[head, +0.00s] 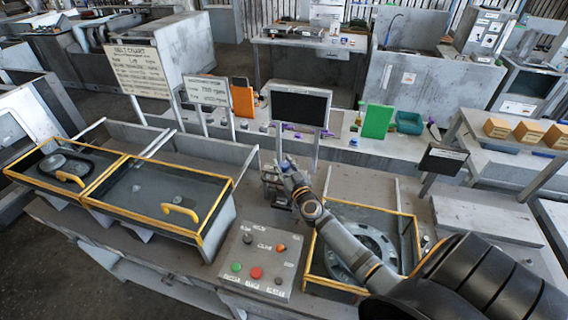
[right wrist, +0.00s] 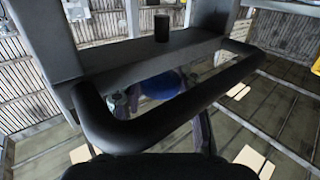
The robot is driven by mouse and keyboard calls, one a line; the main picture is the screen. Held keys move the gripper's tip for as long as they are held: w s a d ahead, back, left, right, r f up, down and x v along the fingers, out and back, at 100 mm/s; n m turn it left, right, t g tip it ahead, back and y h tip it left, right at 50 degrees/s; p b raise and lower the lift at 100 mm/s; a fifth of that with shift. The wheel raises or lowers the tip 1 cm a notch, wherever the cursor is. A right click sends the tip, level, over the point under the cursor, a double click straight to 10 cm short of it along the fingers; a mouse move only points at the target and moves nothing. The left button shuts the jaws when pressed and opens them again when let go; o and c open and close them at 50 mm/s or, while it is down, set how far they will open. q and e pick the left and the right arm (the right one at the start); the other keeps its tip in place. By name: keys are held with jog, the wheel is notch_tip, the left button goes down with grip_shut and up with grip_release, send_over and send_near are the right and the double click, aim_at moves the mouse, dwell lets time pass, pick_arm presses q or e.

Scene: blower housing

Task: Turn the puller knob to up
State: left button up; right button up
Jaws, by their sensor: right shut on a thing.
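My right arm comes in from the lower right in the head view and reaches to a small grey machine (head: 272,190) behind the control panel. My right gripper (head: 288,167) is at the top of that machine, shut on a part there. The part is mostly covered by the gripper. A rounded blue part, which I take to be the puller knob (right wrist: 160,87), shows in the right wrist view behind a dark bar. Which way the knob is turned cannot be told. My left gripper is not in view.
A control panel (head: 244,262) with green, red and dark controls stands in front of the machine. Yellow-edged trays lie to the left (head: 137,202) and right (head: 316,262). A dark monitor (head: 300,107) and a green board (head: 377,121) stand behind.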

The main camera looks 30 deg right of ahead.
jog(key=shift+n+y+b, duration=0.7)
jog(key=shift+y, duration=0.4)
jog(key=shift+r, duration=0.1)
jog(key=o, duration=1.2)
